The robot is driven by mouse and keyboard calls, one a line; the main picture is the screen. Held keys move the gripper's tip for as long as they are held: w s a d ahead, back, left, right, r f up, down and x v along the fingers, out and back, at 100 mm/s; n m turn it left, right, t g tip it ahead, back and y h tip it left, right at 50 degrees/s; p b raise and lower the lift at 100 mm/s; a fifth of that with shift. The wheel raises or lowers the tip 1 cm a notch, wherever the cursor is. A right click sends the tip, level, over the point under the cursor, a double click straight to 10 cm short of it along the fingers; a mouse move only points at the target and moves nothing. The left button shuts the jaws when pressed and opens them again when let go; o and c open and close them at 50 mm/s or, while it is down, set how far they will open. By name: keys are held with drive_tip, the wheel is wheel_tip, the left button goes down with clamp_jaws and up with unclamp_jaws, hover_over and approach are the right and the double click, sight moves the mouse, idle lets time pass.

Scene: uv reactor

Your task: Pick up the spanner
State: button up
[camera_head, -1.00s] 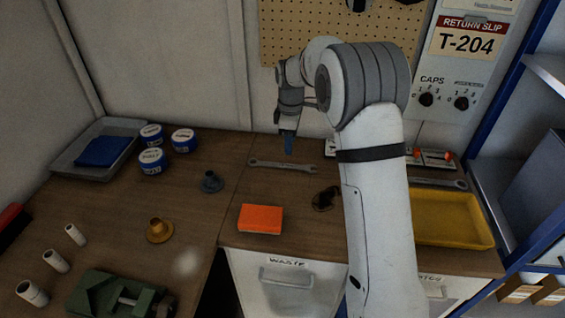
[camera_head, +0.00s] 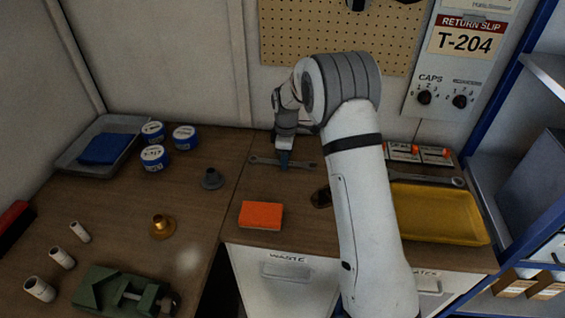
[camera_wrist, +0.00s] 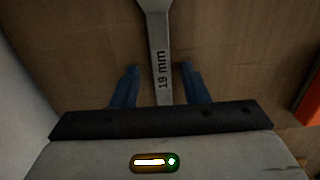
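A grey spanner (camera_head: 296,164) lies flat on the wooden bench towards the back, below the pegboard. In the wrist view its shaft (camera_wrist: 160,55), marked "19 mm", runs up between my two blue fingers. My gripper (camera_head: 284,163) is over the middle of the spanner and points down. In the wrist view my gripper (camera_wrist: 160,85) is open, with a gap on each side of the shaft. The lower end of the shaft is hidden behind the gripper body. A second spanner (camera_head: 432,180) lies at the right, behind the yellow tray.
An orange block (camera_head: 261,215) lies in front of my gripper. A dark ring-like part (camera_head: 321,198) sits close to my arm. The yellow tray (camera_head: 440,213) is at right.

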clamp_jaws()
drive_tip(key=shift+r, duration=0.15)
